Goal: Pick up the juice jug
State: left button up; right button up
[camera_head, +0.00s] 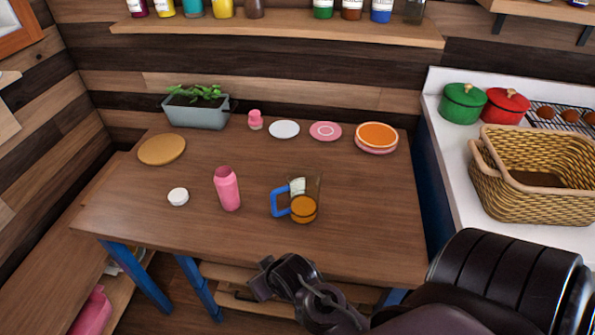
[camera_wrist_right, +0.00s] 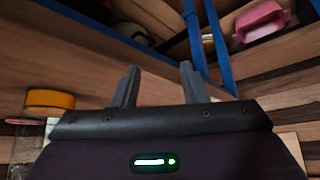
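The juice jug (camera_head: 304,203) stands upright on the wooden table in the head view. It is clear, with orange juice in the bottom and a blue handle (camera_head: 281,204) facing left. My right arm reaches in from the lower right, and its gripper (camera_head: 262,280) is at the table's front edge, in front of the jug and apart from it. In the right wrist view the two fingers of the right gripper (camera_wrist_right: 158,82) are spread with nothing between them. My left gripper is in neither view.
A pink bottle (camera_head: 228,188) and a white lid (camera_head: 178,196) stand left of the jug. Plates (camera_head: 284,129), a cork mat (camera_head: 162,149) and a planter (camera_head: 196,112) line the back. A wicker basket (camera_head: 535,190) sits on the right counter. The table around the jug is clear.

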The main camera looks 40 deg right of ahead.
aim_at(274, 201)
jog(key=w+d+m+t, duration=0.1)
jog(key=w, duration=0.1)
jog(key=w+d+r+m+t+h, duration=0.1)
jog(key=w+t, duration=0.1)
jog(key=w+d+r+t+h, duration=0.1)
jog(key=w+d, duration=0.1)
jog(key=shift+d+m+t, duration=0.1)
jog(key=shift+m+t, duration=0.3)
jog(key=d+r+m+t+h, duration=0.1)
jog(key=d+r+t+h, duration=0.1)
jog(key=h, duration=0.1)
jog(key=w+d+r+m+t+h, duration=0.1)
jog(key=d+r+t+h, duration=0.1)
jog(key=d+r, duration=0.1)
jog(key=shift+w+d+h, duration=0.2)
jog(key=shift+h, duration=0.2)
jog(key=shift+w+d+r+t, duration=0.15)
jog(key=shift+d+t, duration=0.05)
jog(key=shift+t, duration=0.1)
jog(key=p+x, duration=0.2)
jog(key=x, duration=0.4)
jog(key=shift+w+d, duration=0.15)
jog(key=shift+w, duration=0.1)
jog(key=shift+w+d, duration=0.2)
jog(key=shift+w, duration=0.15)
jog(key=shift+c, duration=0.2)
grip_shut()
